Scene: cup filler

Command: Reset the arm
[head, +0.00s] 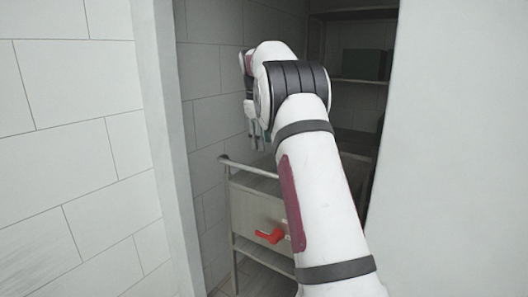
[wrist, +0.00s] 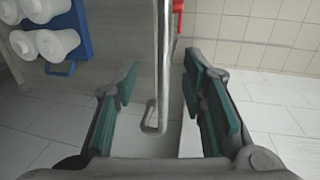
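My arm stretches forward through a doorway in the head view. My gripper (wrist: 160,76) is open in the wrist view, its two teal-padded fingers spread apart. A grey metal bar (wrist: 162,40) with a bent end shows between the fingers. I cannot tell how far it is from them, and nothing looks gripped. In the head view my gripper (head: 257,136) hangs small and partly hidden behind my wrist, above a metal cart (head: 258,205).
A red handle-like part (head: 270,236) is on the cart's side. Dark shelves (head: 360,80) stand behind. White walls (head: 70,130) flank the doorway on both sides. The wrist view shows a blue rack (wrist: 80,38) with several white containers (wrist: 55,44) and tiled floor (wrist: 270,115).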

